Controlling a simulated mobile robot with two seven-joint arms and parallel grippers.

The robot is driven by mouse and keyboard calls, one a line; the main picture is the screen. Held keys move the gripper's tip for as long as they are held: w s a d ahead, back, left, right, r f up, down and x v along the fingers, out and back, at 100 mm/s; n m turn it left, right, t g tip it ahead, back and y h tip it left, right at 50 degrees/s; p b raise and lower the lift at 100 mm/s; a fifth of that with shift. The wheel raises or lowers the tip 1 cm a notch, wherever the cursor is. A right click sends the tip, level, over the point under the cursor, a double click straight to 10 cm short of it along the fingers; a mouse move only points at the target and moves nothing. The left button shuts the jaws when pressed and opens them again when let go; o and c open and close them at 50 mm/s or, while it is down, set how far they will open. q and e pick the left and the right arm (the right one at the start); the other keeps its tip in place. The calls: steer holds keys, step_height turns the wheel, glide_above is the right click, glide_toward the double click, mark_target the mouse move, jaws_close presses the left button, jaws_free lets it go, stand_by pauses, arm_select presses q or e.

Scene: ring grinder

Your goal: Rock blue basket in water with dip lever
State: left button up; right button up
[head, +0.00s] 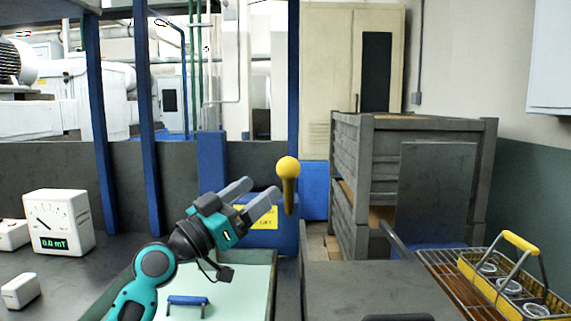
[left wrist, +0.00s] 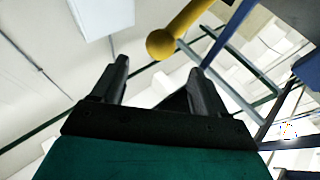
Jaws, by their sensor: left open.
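The dip lever shows as a yellow ball-ended handle (head: 288,176) standing upright near the middle of the head view. It also shows in the left wrist view (left wrist: 163,43), beyond the fingertips. My left gripper (head: 262,190) is open and empty, its fingers pointing toward the lever from the left; contact cannot be told. Its spread fingers also show in the left wrist view (left wrist: 158,75). A blue handle (head: 188,301), possibly the blue basket's, lies over the pale green surface of a tank (head: 235,285) at the bottom. The rest of the basket is not visible. My right gripper is not in view.
A white meter (head: 59,222) reading 0.0 mT stands on the dark bench at left, with a small white box (head: 20,290). A yellow-handled basket (head: 512,285) holding several cups sits on a wire rack at right.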

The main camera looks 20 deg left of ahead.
mark_target(280, 174)
arm_select(q)
steer(key=p+x, duration=0.1)
steer(key=x, duration=0.7)
steer(key=shift+r, duration=0.1)
steer(key=shift+w+d+r+p, duration=0.15)
steer(key=shift+w+d+p, duration=0.2)
steer(key=shift+w, duration=0.25)
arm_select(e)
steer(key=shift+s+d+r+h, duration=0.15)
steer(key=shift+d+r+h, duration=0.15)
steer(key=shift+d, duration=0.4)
arm_select(q)
steer(key=shift+c, duration=0.3)
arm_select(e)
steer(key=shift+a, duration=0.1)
